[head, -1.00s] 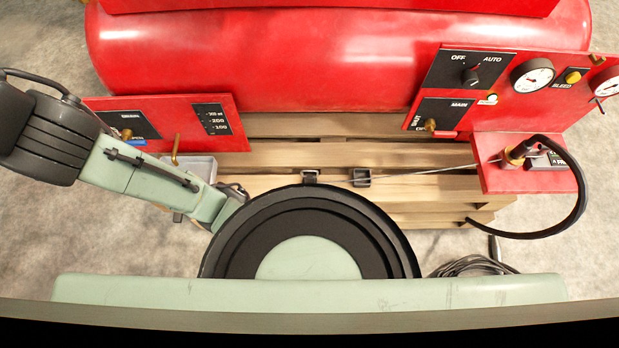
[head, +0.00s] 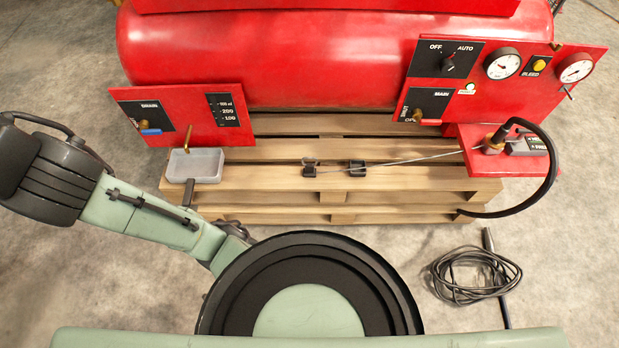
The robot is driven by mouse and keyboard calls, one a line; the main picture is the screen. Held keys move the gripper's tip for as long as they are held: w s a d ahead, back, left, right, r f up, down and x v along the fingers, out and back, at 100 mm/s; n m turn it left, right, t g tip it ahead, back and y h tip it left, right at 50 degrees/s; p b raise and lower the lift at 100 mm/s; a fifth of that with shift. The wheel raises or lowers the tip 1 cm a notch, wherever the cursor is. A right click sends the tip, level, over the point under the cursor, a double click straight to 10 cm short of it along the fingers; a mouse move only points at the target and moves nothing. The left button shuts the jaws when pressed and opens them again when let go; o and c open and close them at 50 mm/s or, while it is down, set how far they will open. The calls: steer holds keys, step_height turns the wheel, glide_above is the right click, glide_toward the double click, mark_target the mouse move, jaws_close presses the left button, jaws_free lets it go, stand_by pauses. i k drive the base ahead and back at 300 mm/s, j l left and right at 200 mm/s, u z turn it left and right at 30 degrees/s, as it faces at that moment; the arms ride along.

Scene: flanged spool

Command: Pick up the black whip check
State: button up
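A thin grey cable or rod (head: 415,159) runs over the wooden pallet towards the red shelf on the right. A black curved hose (head: 551,180) bends from the brass fitting (head: 494,143) on that shelf down to the pallet's right end. A dark coiled cable (head: 468,277) lies on the floor at the lower right. I cannot tell for certain which of these is the whip check.
The red tank (head: 320,60) with gauge panels stands behind the pallet (head: 250,180). A grey tray (head: 196,165) sits at the pallet's left end. A dark rod (head: 497,280) lies by the coil.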

mark_target(308, 172)
steer(key=i+l, duration=0.2)
steer(key=l, duration=0.15)
steer(key=i+l, duration=0.15)
steer(key=l, duration=0.2)
steer(key=i+l, duration=0.2)
steer(key=l, duration=0.15)
steer(key=u, duration=0.05)
